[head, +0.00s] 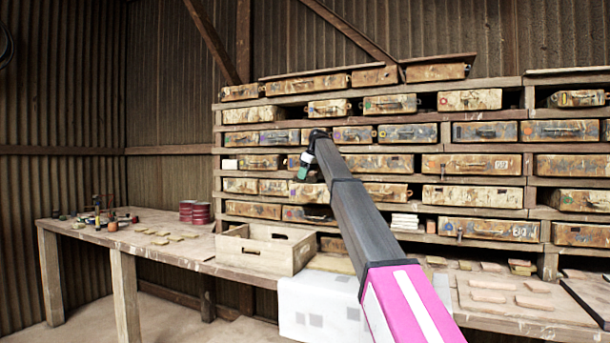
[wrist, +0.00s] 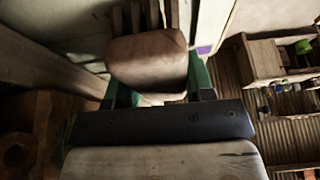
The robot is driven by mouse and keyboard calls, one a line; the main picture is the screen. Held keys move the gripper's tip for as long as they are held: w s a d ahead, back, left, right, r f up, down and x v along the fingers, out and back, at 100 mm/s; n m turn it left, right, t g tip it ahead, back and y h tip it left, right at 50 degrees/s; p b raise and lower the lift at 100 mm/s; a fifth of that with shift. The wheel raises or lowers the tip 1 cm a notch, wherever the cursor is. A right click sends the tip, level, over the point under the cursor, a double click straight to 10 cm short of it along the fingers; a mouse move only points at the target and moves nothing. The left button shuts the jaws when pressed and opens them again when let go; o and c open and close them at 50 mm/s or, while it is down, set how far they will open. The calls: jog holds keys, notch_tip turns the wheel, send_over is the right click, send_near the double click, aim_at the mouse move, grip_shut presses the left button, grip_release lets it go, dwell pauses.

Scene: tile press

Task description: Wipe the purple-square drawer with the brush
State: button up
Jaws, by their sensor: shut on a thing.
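My gripper (head: 304,168) is raised in front of the drawer rack, near the middle rows. In the wrist view my gripper (wrist: 152,82) has its green fingers on both sides of a brown, rounded wooden block, which looks like the brush (wrist: 148,60). Dark bristle-like strips show beyond the block, close to a pale drawer front. A purple square (wrist: 203,50) shows on that pale front, just right of the gripper. In the head view a drawer with a small purplish mark (head: 354,135) is right of my gripper, partly behind my arm; the mark is too small to be sure.
Several worn drawers with coloured marks fill the wooden rack (head: 530,185). A wooden crate (head: 262,262) stands on the workbench (head: 180,255), with red tins (head: 195,211) and flat tiles on it. A white block (head: 318,305) stands in front of the bench.

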aim_at(312, 174)
jog(key=shift+f, duration=0.25)
jog(key=shift+d, duration=0.1)
jog(key=shift+s+d+r, duration=0.1)
jog(key=shift+s+d, duration=0.2)
jog(key=shift+d, duration=0.4)
jog(key=shift+s+d+r, duration=0.1)
jog(key=shift+s+d, duration=0.15)
jog(key=shift+d, duration=0.45)
jog(key=shift+s+d+f, duration=0.1)
jog(key=shift+s+d, duration=0.2)
jog(key=shift+d, duration=0.45)
jog(key=shift+s+d+f, duration=0.1)
jog(key=shift+s+d, duration=0.15)
jog(key=shift+d, duration=0.5)
jog(key=shift+s+d+f, duration=0.1)
jog(key=shift+s+d, duration=0.2)
jog(key=shift+d, duration=0.45)
jog(key=shift+s+d+r, duration=0.1)
jog(key=shift+s+d, duration=0.15)
jog(key=shift+d, duration=0.45)
jog(key=shift+s+d+f, duration=0.1)
jog(key=shift+s+d, duration=0.15)
jog(key=shift+d, duration=0.5)
jog(key=shift+s+d+r, duration=0.1)
jog(key=shift+s+d, duration=0.15)
jog(key=shift+d, duration=0.45)
